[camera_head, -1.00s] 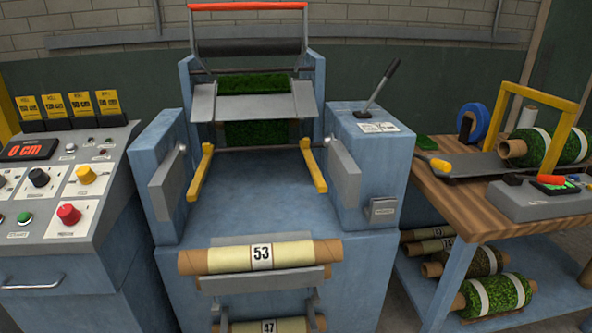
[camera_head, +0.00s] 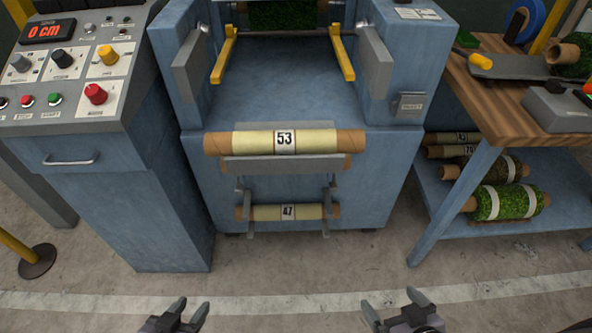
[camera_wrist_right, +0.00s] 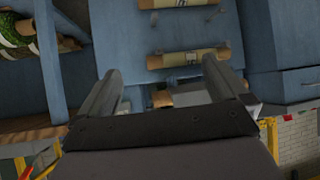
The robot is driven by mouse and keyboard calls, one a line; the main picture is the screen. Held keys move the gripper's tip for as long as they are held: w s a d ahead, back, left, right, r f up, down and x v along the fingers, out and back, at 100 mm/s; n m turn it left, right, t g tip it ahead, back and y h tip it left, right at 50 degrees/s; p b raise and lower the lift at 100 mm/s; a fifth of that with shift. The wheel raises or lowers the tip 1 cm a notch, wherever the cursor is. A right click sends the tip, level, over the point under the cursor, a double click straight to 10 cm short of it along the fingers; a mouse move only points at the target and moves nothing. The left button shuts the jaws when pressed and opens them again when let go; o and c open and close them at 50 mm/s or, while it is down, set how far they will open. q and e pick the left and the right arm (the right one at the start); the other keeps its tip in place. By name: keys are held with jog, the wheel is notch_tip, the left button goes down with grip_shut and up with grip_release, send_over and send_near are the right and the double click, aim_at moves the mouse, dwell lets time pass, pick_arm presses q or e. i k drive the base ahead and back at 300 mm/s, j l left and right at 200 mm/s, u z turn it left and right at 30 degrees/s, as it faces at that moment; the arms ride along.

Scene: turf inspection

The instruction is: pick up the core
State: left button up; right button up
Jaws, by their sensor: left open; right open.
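A cardboard core labelled 53 (camera_head: 255,142), wrapped in pale yellow, rests on the upper grey cradle at the front of the blue machine. A second core labelled 47 (camera_head: 262,212) lies on a lower bracket beneath it. Both cores also show in the right wrist view, one nearer (camera_wrist_right: 205,57) and one at the top edge (camera_wrist_right: 165,3). My left gripper (camera_head: 187,308) is open and empty at the bottom of the head view, below and apart from the cores. My right gripper (camera_head: 395,302) is open and empty to the right, also apart from them.
A control console (camera_head: 75,80) reading 0 cm stands at the left. A wooden bench (camera_head: 500,90) stands at the right, with rolls and cores on its lower shelf (camera_head: 450,222). A yellow post base (camera_head: 37,260) stands at the far left. The floor before the machine is clear.

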aim_at(273, 212)
jog(key=i+l+u, duration=0.25)
jog(key=i+l, duration=0.2)
jog(key=l, duration=0.2)
jog(key=i+l+u, duration=0.15)
jog(key=l, duration=0.2)
jog(key=i+l+u, duration=0.25)
jog(key=i+l, duration=0.2)
jog(key=l, duration=0.3)
